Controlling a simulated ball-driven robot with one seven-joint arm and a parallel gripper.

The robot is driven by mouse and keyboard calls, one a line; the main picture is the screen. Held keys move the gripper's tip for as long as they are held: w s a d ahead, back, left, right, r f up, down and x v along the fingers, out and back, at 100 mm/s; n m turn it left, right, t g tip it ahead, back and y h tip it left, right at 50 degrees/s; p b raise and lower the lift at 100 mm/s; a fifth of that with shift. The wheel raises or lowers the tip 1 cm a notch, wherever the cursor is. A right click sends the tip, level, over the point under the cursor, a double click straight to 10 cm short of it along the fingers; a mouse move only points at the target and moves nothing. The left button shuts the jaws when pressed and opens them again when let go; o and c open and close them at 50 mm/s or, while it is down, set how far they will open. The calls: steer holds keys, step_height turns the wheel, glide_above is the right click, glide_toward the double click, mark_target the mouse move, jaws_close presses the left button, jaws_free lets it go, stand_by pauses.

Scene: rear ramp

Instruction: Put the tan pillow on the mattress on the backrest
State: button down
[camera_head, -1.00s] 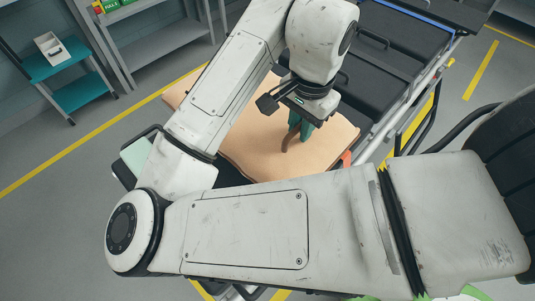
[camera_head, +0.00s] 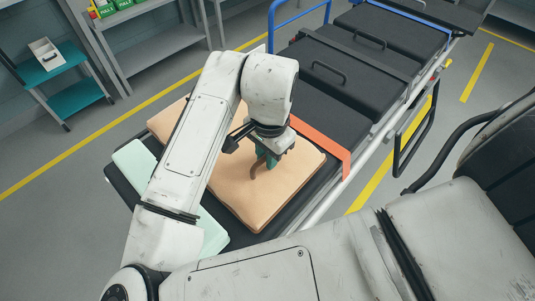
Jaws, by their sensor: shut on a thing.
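The tan pillow (camera_head: 290,180) is a broad, flat cushion at the near end of the stretcher, slanted in the picture. The black mattress (camera_head: 328,119) runs along the stretcher towards the upper right. The pillow covers much of its near section, which I take as the backrest (camera_head: 237,236). I cannot tell whether the pillow rests on it or hangs just above.
A mint-green flat item (camera_head: 133,162) lies at the mattress's near left, partly under the pillow and arm. An orange strap (camera_head: 325,149) crosses the mattress beyond the pillow. A blue rail (camera_head: 272,25) and a black side rail (camera_head: 415,135) flank the stretcher. Shelves stand upper left.

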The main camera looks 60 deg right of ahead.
steer(key=c, duration=1)
jaws_free()
steer(key=shift+c, duration=0.2)
step_height(320, 180, up, 12)
steer(key=p, duration=0.2)
steer(key=shift+s, duration=0.25)
steer(key=shift+a+r+p, duration=0.1)
steer(key=shift+p, duration=0.2)
